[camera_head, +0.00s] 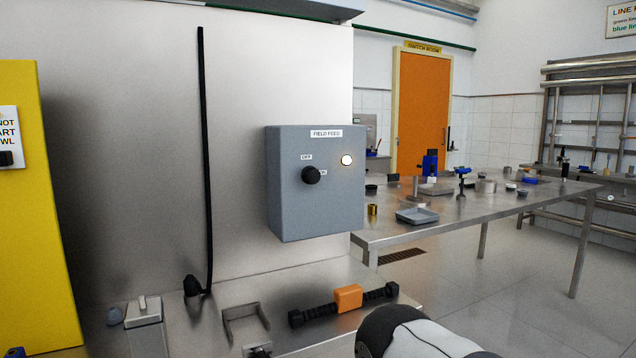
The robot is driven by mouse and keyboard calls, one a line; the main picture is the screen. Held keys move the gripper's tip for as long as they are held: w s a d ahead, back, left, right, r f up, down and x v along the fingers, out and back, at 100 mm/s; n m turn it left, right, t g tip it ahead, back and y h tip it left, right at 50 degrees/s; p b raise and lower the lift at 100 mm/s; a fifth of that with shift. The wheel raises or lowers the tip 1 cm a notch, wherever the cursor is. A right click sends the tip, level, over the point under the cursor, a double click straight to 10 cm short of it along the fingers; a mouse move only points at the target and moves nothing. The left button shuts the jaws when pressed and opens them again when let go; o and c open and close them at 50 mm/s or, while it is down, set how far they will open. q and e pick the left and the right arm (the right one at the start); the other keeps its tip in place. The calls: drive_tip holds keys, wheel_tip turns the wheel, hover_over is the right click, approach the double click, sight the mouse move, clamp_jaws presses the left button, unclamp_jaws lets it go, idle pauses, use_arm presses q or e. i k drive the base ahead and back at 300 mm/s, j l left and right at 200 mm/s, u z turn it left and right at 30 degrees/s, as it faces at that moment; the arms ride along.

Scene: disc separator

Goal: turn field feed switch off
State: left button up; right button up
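The field feed switch is a round black knob (311,175) on the front of a grey box (290,215) labelled FIELD FEED (326,133). The box is mounted on a metal panel in the middle of the view. An OFF label (306,157) sits just above the knob, and another label at its right is partly hidden by the knob. I cannot make out which way the knob points. Nothing touches the knob.
Below the box, a metal ledge holds a black bar with an orange middle (348,297) and a metal bracket (246,323). A yellow panel (38,220) stands at the left. A steel table (440,222) with several small items is behind right. Space before the knob is clear.

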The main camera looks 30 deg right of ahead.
sight(310, 175)
drive_tip(key=l+u, duration=0.1)
drive_tip(key=l, duration=0.5)
drive_tip(key=k+l+u, duration=0.1)
drive_tip(key=l, duration=0.45)
drive_tip(key=k+l+u, duration=0.1)
drive_tip(key=l, duration=0.5)
